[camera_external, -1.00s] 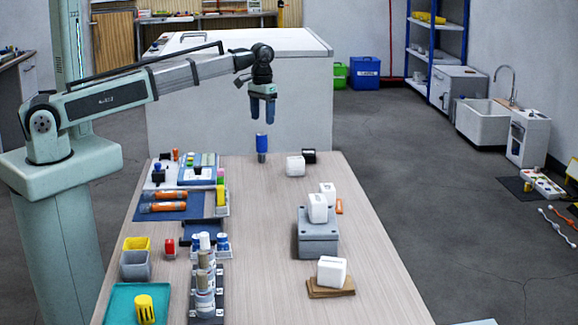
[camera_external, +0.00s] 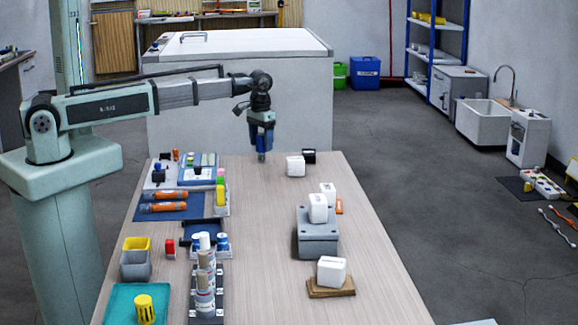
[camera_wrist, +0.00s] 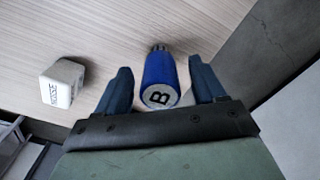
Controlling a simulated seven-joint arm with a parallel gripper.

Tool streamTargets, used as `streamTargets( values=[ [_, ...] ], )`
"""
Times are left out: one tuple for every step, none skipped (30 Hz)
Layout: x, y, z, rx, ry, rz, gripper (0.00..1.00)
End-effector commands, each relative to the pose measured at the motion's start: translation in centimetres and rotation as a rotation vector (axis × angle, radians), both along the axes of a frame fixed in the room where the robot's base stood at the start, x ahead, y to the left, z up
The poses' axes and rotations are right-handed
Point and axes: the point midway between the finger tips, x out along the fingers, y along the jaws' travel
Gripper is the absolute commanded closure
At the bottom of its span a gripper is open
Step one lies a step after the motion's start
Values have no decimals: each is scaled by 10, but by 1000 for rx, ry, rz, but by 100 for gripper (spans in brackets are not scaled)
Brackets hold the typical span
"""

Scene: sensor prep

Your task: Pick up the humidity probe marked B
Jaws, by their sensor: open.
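The humidity probe marked B (camera_wrist: 160,75) is a blue cylinder with a grey tip and a pale end disc bearing a black letter B. In the wrist view it lies between the two blue fingers of my gripper (camera_wrist: 160,85), with a gap on each side. In the external view my gripper (camera_external: 262,140) is low over the far end of the table, around the probe. There the fingers hide most of the probe, and its grey lower part (camera_external: 261,157) shows just below them. The gripper is open.
A white block (camera_external: 295,166) stands right of the gripper, with a black cylinder (camera_external: 309,156) behind it; the white block (camera_wrist: 62,83) shows lettering in the wrist view. Left are a tray of small parts (camera_external: 180,172) and orange tubes (camera_external: 165,207). The table's middle (camera_external: 262,230) is clear.

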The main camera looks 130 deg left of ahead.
Motion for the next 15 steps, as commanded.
streamTargets(
  values=[
    [0, 0, -5, 0, 0, 0, 31],
    [0, 0, -7, 0, 0, 0, 31],
    [0, 0, -9, 0, 0, -1, 31],
    [0, 0, -10, 0, 0, -1, 31],
    [0, 0, -10, 1, 0, -1, 31],
    [0, 0, -10, 1, 0, -1, 31],
    [0, 0, -10, 1, 0, -1, 31],
    [0, 0, -10, 1, 0, -1, 31],
    [0, 0, -10, 1, 0, -1, 31],
    [0, 0, -10, 1, 0, -1, 31],
    [0, 0, -10, 1, 0, -1, 34],
    [0, 0, -9, 1, 0, -1, 37],
    [0, 0, -9, 1, 0, -1, 40],
    [0, 0, -9, 1, 0, -1, 43],
    [0, 0, -9, 1, 0, -1, 47]
  ],
)
